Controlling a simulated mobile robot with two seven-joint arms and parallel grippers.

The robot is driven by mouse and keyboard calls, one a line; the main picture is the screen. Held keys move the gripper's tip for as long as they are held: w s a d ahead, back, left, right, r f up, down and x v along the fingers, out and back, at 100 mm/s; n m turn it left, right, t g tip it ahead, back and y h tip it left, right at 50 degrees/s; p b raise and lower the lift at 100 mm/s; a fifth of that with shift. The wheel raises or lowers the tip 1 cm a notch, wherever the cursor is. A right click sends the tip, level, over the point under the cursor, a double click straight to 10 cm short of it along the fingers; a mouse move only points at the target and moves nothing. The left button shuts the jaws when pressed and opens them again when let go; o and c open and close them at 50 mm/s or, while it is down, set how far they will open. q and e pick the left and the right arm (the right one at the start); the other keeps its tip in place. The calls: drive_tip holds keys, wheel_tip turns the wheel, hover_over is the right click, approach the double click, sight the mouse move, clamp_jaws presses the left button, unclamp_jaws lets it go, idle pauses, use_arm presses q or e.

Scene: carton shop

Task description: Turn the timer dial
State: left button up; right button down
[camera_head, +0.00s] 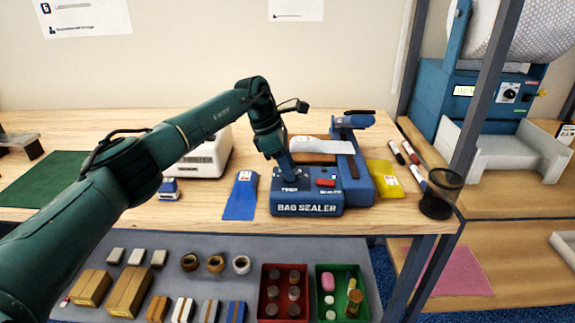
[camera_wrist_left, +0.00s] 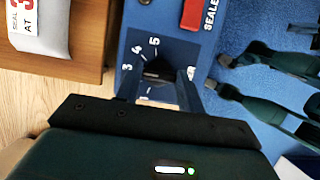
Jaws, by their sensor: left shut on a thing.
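The blue bag sealer (camera_head: 330,199) stands near the front edge of the wooden bench. My left gripper (camera_head: 287,174) reaches down onto the left part of its top, at the timer label. In the left wrist view, my left gripper (camera_wrist_left: 161,90) is shut on the dark timer dial (camera_wrist_left: 158,67), a finger on each side. The dial is mostly hidden in the head view. Which numeral it points at is hard to tell. My right gripper is not in view.
A red button (camera_head: 325,183) sits right of the dial. A blue pouch (camera_head: 241,196) lies left of the sealer, a yellow one (camera_head: 384,179) right. A dark mesh cup (camera_head: 440,194) stands at the bench's right corner. Bins and cartons fill the lower shelf (camera_head: 210,262).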

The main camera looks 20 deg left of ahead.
use_arm(q)
drive_tip(key=o, duration=1)
drive_tip(key=v, duration=1.3)
drive_tip(key=shift+r+b, duration=0.15)
drive_tip(key=shift+b, duration=0.15)
